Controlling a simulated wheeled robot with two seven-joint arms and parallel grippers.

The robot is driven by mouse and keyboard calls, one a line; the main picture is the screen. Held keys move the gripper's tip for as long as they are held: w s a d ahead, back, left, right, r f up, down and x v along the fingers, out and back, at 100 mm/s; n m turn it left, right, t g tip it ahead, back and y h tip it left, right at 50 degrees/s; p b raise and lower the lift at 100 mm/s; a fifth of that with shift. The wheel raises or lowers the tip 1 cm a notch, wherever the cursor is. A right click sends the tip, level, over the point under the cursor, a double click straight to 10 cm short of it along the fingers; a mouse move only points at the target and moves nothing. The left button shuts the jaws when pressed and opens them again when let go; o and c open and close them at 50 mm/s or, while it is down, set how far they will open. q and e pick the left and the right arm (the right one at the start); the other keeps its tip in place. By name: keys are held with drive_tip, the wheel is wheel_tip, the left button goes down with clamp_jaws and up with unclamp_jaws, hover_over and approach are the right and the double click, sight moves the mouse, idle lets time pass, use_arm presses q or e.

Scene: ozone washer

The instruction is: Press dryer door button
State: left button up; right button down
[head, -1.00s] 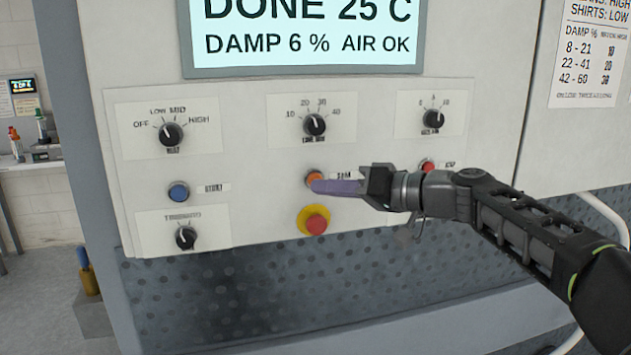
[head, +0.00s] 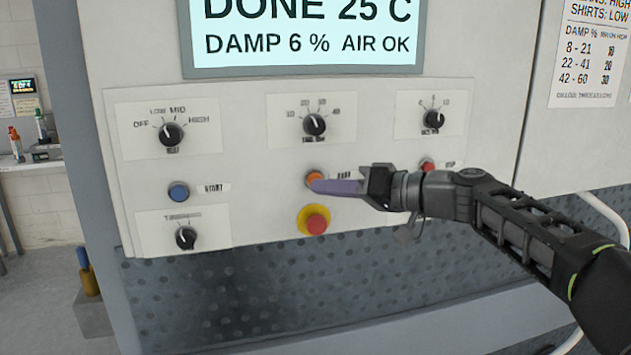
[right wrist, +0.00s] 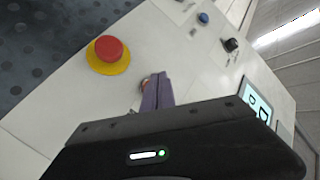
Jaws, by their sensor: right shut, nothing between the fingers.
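The orange button (head: 314,178) sits on the white control panel (head: 255,200), left of a partly covered label that seems to read DOOR. My right gripper (head: 318,186) is shut and empty, its purple fingertips at the lower right of the orange button, overlapping its edge. I cannot tell whether they touch it or how far it is pressed. In the right wrist view the shut fingers (right wrist: 152,92) cover most of the button, and only a small reddish part shows beside them. My left gripper is not in view.
A red emergency button (head: 316,224) on a yellow ring is just below the fingertips. A blue START button (head: 179,193) is to the left, a red button (head: 428,166) to the right behind my gripper. Knobs (head: 314,125) line the panel. The display (head: 305,38) reads DONE 25 C.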

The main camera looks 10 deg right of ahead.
drive_tip(key=shift+w, duration=0.1)
drive_tip(key=shift+w, duration=0.35)
drive_tip(key=shift+w, duration=0.45)
idle(0.8)
drive_tip(key=shift+s+b, duration=0.9)
drive_tip(key=shift+b, duration=0.1)
